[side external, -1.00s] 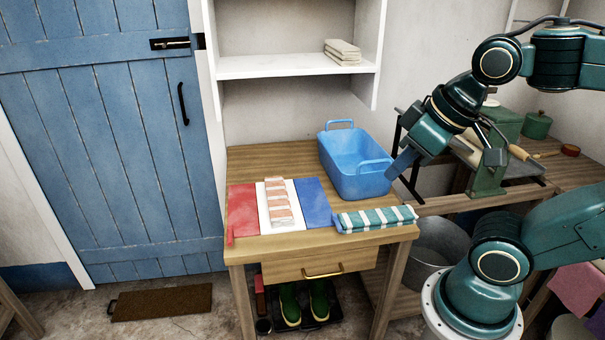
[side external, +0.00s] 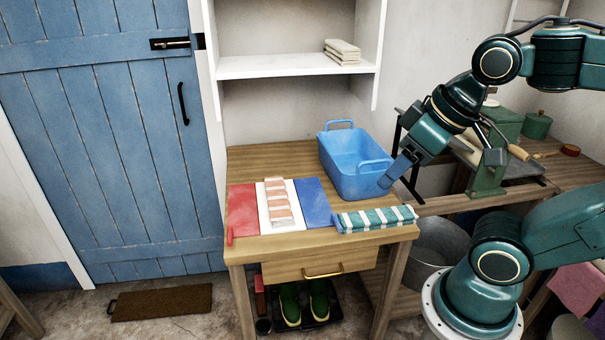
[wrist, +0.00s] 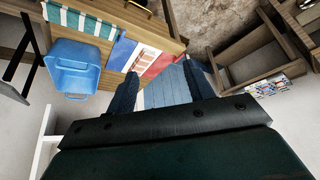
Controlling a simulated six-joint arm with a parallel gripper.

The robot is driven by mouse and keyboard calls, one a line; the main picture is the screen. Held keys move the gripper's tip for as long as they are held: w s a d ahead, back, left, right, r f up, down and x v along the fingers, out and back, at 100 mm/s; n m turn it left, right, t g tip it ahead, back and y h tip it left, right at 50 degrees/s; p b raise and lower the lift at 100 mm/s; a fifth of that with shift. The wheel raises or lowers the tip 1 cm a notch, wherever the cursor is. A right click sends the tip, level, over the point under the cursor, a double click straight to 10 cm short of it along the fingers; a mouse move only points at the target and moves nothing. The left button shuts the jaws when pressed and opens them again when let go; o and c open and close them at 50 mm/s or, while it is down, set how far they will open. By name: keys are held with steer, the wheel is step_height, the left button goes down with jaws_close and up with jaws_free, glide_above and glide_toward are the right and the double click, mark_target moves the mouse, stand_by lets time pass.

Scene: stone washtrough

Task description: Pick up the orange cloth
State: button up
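The orange cloth (side external: 278,202) is folded, with orange and white stripes, and lies flat on the white middle panel of a red, white and blue mat (side external: 240,208).
A blue tub (side external: 357,178) with raised handles stands behind the mat, between it and my gripper. A teal and white striped cloth (side external: 374,218) lies at the table's front right. A white shelf (side external: 295,66) with folded cloths (side external: 342,52) hangs above. The table's back left is clear.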

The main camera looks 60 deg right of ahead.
steer(key=o, duration=0.7)
steer(key=shift+c, duration=0.2)
steer(key=w+d+r+m+g, duration=0.1)
steer(key=w+d+m, duration=0.15)
steer(key=w, duration=0.75)
steer(key=w+d+r+m+g, duration=0.1)
steer(key=w+d+m+g, duration=0.15)
steer(key=w, duration=0.85)
steer(key=w+d+f+m, duration=0.2)
steer(key=w+d+f, duration=0.3)
steer(key=w+f, duration=0.3)
steer(key=shift+w+d+f+m+g, duration=0.35)
steer(key=shift+w+d+f, duration=0.8)
steer(key=shift+f, duration=2)
steer(key=shift+w+d+f+m+g, duration=0.5)
steer(key=shift+w+f, duration=1.2)
steer(key=shift+f, duration=1.45)
steer(key=shift+w+d+f+m+g, duration=0.2)
steer(key=shift+w+d+f, duration=1)
steer(key=shift+f, duration=1.95)
